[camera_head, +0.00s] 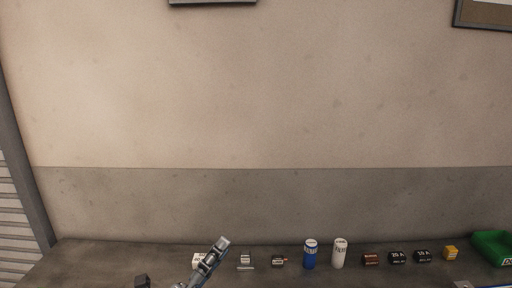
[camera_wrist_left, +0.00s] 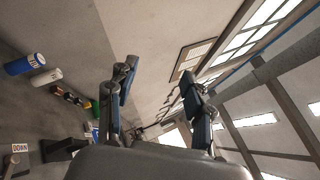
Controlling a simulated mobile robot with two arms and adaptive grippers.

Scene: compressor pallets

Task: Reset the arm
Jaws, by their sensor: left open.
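My left gripper (camera_head: 212,258) comes up from the bottom edge of the head view, in front of a small white block (camera_head: 198,260) that it partly hides. In the left wrist view my left gripper (camera_wrist_left: 160,88) has its two fingers spread wide, with nothing between them. My right gripper does not show clearly in either view.
A blue can (camera_head: 310,254) and a white can (camera_head: 339,253) stand on the grey bench (camera_head: 90,262). Small dark blocks (camera_head: 397,258), a yellow block (camera_head: 450,253) and a green bin (camera_head: 493,247) are to their right.

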